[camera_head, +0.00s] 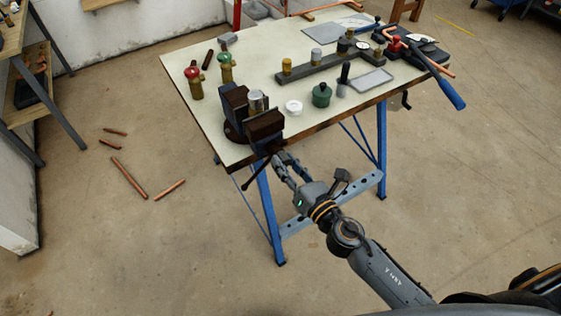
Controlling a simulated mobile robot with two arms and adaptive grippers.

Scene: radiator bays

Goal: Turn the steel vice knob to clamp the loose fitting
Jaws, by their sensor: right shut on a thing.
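The dark vice (234,103) stands at the front left corner of the workbench. A silvery cylindrical fitting (257,101) sits upright between its two jaws. Whether the jaws touch it on both sides I cannot tell. The vice knob (271,149), with a thin dark bar slanting down to the left, sticks out at the bench's front edge. My right gripper (281,161) reaches up from below right and is shut on the knob, whose gripped part is mostly hidden by the fingers. My left gripper is out of view.
On the workbench (190,63) are two brass valves (195,82), a white ring (293,107), a green pot (321,95) and a dark rail (325,67). A blue-handled tool (446,92) overhangs the right edge. Copper pipe pieces (128,177) lie on the floor at left.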

